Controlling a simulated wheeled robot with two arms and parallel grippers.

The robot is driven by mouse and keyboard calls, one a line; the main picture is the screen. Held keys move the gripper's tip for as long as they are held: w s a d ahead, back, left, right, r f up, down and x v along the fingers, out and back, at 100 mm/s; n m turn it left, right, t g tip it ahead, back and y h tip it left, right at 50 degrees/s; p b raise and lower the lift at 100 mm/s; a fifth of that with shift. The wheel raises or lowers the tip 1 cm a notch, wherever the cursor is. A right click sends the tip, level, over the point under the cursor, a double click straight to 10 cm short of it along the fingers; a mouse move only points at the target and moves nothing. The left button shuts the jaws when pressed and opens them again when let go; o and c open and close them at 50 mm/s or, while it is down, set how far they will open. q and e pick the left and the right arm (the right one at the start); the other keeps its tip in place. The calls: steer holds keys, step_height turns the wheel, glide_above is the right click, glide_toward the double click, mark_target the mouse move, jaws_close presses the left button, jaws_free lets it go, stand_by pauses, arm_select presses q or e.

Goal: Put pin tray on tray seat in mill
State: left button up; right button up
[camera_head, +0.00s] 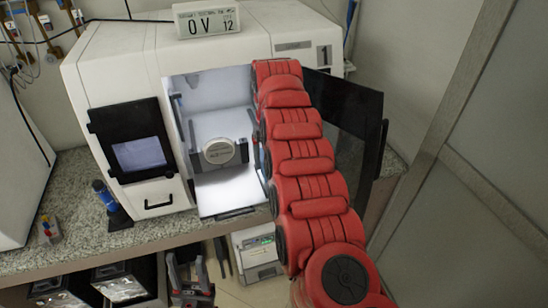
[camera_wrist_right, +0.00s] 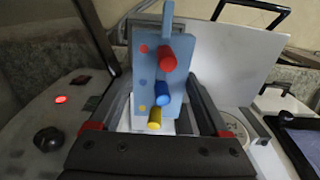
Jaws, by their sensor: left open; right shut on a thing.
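The pin tray (camera_wrist_right: 163,75) is a blue plate with a red, a blue and a yellow pin. It stands between the dark fingers of my right gripper (camera_wrist_right: 152,112), which is shut on it. The white mill (camera_head: 120,55) has its front opening uncovered, with a lit chamber (camera_head: 225,190) and a round pale disc (camera_head: 218,151) inside. My red right arm reaches to the right side of the opening; its gripper is hidden in the head view. I cannot make out the tray seat for certain. My left gripper (camera_head: 187,262) is open and empty, low in front of the bench.
The dark mill door (camera_head: 345,125) is swung open to the right, behind my right arm. A blue bottle (camera_head: 104,195) and a small coloured item (camera_head: 47,228) stand on the speckled bench (camera_head: 75,185). A display box (camera_head: 206,20) sits on top of the mill.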

steer(key=shift+w+d+p, duration=0.4)
steer(key=shift+d+p, duration=0.05)
steer(key=shift+a+f+p, duration=0.1)
steer(key=shift+f+p, duration=0.5)
steer(key=shift+f, duration=0.1)
step_height(320, 180, down, 2)
steer(key=shift+f+p, duration=0.15)
steer(key=shift+p, duration=0.55)
steer(key=shift+f+b, duration=0.5)
steer(key=shift+f, duration=0.25)
steer(key=o, duration=1.3)
